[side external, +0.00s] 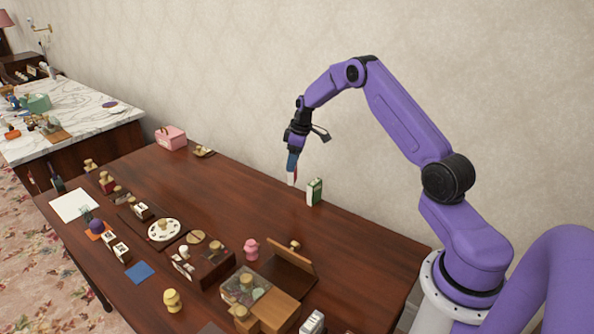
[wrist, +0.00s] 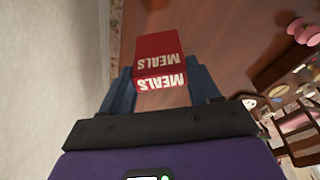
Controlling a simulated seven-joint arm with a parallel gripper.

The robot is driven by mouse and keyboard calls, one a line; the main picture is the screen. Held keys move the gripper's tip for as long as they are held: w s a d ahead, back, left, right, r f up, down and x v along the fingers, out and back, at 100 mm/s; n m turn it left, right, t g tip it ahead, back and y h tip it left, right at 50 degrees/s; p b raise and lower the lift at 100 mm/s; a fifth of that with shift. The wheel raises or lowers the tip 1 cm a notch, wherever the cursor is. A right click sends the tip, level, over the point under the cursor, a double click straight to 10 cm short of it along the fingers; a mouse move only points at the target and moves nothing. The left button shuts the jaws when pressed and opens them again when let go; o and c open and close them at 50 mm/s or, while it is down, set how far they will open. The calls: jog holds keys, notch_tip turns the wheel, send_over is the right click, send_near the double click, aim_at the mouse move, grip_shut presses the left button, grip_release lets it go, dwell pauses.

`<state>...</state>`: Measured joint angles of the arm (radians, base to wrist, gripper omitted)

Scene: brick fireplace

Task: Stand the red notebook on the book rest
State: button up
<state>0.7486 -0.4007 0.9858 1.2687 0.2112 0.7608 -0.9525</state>
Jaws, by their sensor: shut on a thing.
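The red notebook (wrist: 158,45), with "MEALS" in white letters on its cover and edge, is between the two blue fingers of my gripper (wrist: 163,82) in the wrist view. In the side view my gripper (side external: 293,160) points down above the back of the table, shut on the notebook (side external: 292,177), which shows as a small red and white strip. The notebook looks upright and its lower end seems above the table. What looks like the book rest, a brown slanted wooden stand (side external: 291,267), is on the table nearer the front right, apart from my gripper. Its ledge is hard to make out.
A green and white box (side external: 314,191) stands on the table close to the right of the notebook. A pink knobbed piece (side external: 251,249) and a glass-topped box (side external: 243,287) are by the stand. Several stamps crowd the left; the table's middle is clear.

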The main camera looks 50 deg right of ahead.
jog(key=s+a+r+n+y, duration=0.1)
jog(key=s+a+r+n, duration=0.15)
jog(key=a, duration=0.75)
jog(key=s+a+r+n, duration=0.1)
jog(key=s+a+n, duration=0.3)
jog(key=a, duration=0.6)
jog(key=s+a+r+n+g, duration=0.2)
jog(key=s+a+n, duration=0.4)
jog(key=s+a, duration=0.5)
jog(key=shift+s+a+r, duration=0.25)
jog(key=shift+s, duration=0.95)
jog(key=shift+n, duration=0.25)
jog(key=shift+d+f, duration=0.1)
jog(key=shift+f, duration=5.55)
jog(key=shift+f, duration=0.4)
jog(key=o, duration=1.1)
